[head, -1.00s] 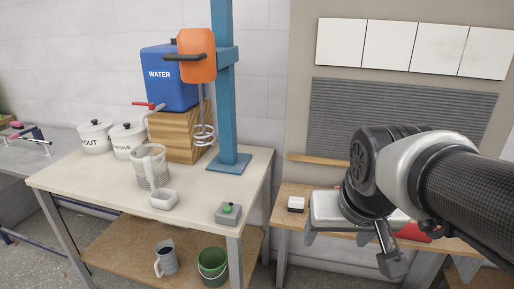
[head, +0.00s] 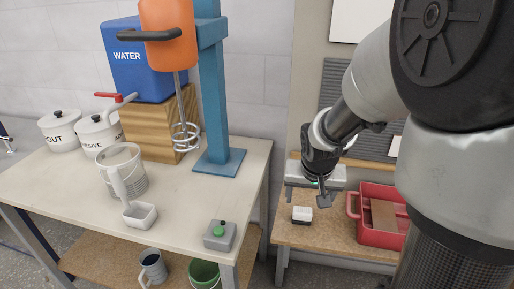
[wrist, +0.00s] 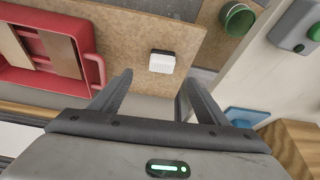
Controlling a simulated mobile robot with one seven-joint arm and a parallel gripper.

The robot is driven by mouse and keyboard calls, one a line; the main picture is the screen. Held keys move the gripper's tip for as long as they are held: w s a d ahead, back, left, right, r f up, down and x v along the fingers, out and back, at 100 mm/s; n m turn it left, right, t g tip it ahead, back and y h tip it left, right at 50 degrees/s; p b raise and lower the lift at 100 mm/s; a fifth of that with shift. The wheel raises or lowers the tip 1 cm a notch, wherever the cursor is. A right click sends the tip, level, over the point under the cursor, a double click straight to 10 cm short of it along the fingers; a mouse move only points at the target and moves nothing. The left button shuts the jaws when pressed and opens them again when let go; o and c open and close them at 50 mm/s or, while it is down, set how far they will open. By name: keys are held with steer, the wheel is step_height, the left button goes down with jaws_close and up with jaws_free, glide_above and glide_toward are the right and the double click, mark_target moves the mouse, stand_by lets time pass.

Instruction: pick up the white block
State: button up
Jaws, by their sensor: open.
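The white block (head: 302,214) is small, white on one part and dark on another, and sits on the low wooden bench near its left front edge. In the wrist view the white block (wrist: 162,62) lies ahead of the fingertips, roughly between their lines and apart from them. My gripper (wrist: 156,84) is open and empty. In the head view my gripper (head: 306,198) hangs above and just behind the block. The arm hides part of the bench's back.
A red crate (head: 352,211) with a brown slab inside stands on the bench (head: 326,238) to the right. The taller table (head: 178,232) at left holds a grey box with a green button (head: 219,235), a white tub (head: 140,214) and a blue stand (head: 212,110).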

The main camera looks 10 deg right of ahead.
mark_target(303, 210)
steer(key=b+x, duration=0.1)
steer(key=x, duration=0.5)
steer(key=shift+w+f, duration=0.1)
steer(key=shift+f, duration=0.1)
steer(key=shift+w+b+x, duration=0.15)
steer(key=shift+b+x, duration=0.35)
steer(key=shift+x, duration=0.9)
steer(key=shift+w+b+x, duration=0.15)
steer(key=shift+b+x, duration=0.3)
steer(key=shift+x, duration=1)
steer(key=shift+a+r, duration=0.1)
steer(key=shift+r, duration=0.05)
steer(key=c, duration=1.2)
